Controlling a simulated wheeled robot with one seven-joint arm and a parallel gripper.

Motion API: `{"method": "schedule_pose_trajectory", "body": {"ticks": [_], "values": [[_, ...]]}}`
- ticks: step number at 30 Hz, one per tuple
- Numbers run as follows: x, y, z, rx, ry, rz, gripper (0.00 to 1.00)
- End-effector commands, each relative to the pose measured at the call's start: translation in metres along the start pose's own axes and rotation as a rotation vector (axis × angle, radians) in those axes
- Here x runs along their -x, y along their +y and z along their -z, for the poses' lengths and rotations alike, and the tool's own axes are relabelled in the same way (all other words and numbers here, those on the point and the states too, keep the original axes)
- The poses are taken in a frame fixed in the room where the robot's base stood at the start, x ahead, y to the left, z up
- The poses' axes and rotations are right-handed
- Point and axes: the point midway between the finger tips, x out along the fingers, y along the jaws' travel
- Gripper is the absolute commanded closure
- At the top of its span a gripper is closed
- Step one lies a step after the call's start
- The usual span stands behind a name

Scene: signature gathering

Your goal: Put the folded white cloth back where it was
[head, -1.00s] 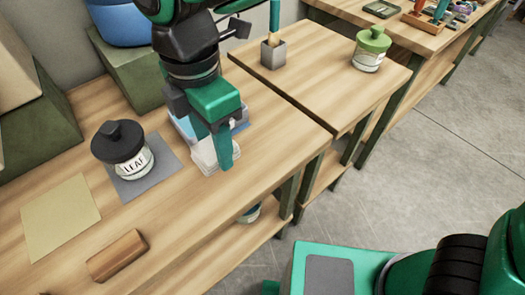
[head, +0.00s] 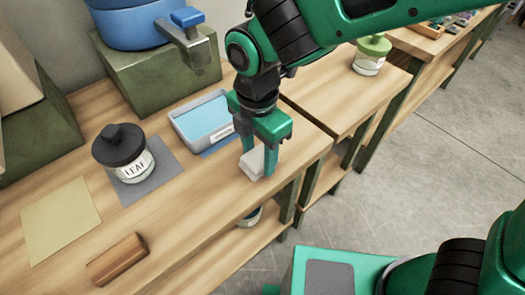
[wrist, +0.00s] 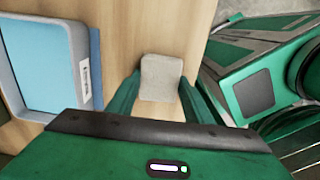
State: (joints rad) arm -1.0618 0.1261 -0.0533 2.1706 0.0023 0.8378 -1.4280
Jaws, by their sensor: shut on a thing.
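The folded white cloth (head: 257,164) is between the two green fingers of my gripper (head: 259,170), to the right of the blue tray, near the front edge of the workbench. In the wrist view the cloth (wrist: 161,78) is a pale grey-white rounded block between the fingertips of my gripper (wrist: 160,90). My gripper is shut on it. I cannot tell whether the cloth touches the bench top. The fingers hide part of its sides in the head view.
A grey tray (head: 177,113) with a blue inside sits on a blue mat (wrist: 96,65). A LEAF jar (head: 135,168) stands on a grey mat (head: 170,160). A yellow sheet (head: 60,220) and a wooden block (head: 117,259) lie to the left. A green-lidded jar (head: 370,65) stands on the right bench.

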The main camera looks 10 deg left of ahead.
Motion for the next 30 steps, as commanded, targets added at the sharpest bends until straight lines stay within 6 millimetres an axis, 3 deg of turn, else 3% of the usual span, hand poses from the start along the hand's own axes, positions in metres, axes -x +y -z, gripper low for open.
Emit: {"method": "schedule_pose_trajectory", "body": {"ticks": [10,11,13,23,30], "values": [[-0.003,0.000,0.000,0.000,0.000,0.000,0.75],[-0.003,0.000,0.000,0.000,0.000,0.000,0.49],[-0.002,0.000,0.000,0.000,0.000,0.000,0.35],[0.000,0.000,0.000,0.000,0.000,-0.001,0.35],[0.030,0.001,0.000,-0.001,0.001,-0.006,0.35]]}}
